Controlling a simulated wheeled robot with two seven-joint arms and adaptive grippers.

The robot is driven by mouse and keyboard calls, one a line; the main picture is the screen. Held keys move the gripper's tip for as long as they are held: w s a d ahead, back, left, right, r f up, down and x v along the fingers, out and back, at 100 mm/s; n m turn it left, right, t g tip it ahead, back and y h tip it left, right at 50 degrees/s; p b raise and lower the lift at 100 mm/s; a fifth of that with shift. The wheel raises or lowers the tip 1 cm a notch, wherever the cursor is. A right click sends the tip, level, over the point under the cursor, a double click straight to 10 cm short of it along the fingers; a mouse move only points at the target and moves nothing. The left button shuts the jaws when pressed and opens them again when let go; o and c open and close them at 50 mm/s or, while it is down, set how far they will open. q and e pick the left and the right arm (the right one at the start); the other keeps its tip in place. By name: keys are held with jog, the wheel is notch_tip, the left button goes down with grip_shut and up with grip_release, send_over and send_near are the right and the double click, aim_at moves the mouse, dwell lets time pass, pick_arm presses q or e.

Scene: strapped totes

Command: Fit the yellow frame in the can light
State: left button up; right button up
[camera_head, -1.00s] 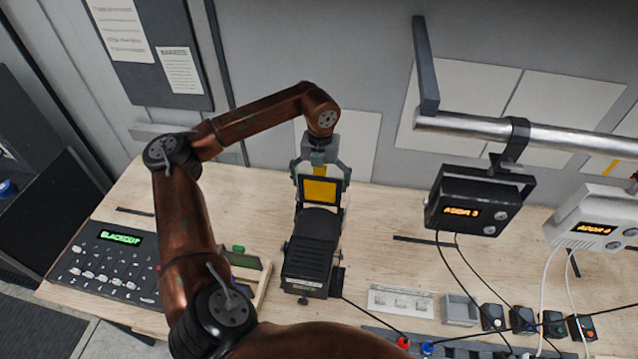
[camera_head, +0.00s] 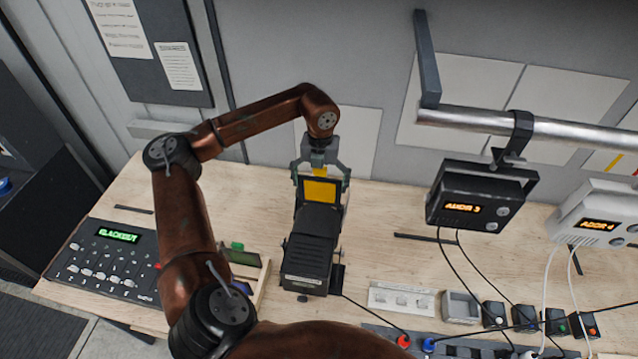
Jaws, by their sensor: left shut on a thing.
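The yellow frame (camera_head: 319,191) is a yellow gel in a dark square border, with a yellow tab at its top. My left gripper (camera_head: 320,172) is shut on this tab and holds the frame upright at the far end of the can light. The can light (camera_head: 309,245) is a black ribbed lamp body on the table. The frame's lower edge is hidden behind the lamp's front, so I cannot tell how deep it sits in the slot. My right gripper is not in view.
A rack with a green gel frame (camera_head: 245,258) stands left of the lamp. A control desk reading BLACKOUT (camera_head: 105,252) lies further left. Two lamps, one black (camera_head: 478,197) and one white (camera_head: 597,216), hang from a metal bar at right.

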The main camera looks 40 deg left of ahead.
aim_at(320, 200)
pick_arm(q)
jog(key=shift+f+b, duration=0.6)
jog(key=shift+f, duration=0.35)
jog(key=shift+f+b, duration=0.45)
jog(key=shift+f, duration=0.25)
jog(key=shift+f+b, duration=0.3)
jog(key=shift+f, duration=0.2)
jog(key=shift+f+b, duration=1.1)
jog(key=shift+f, duration=0.55)
jog(key=o, duration=1)
jog(key=shift+r, duration=0.1)
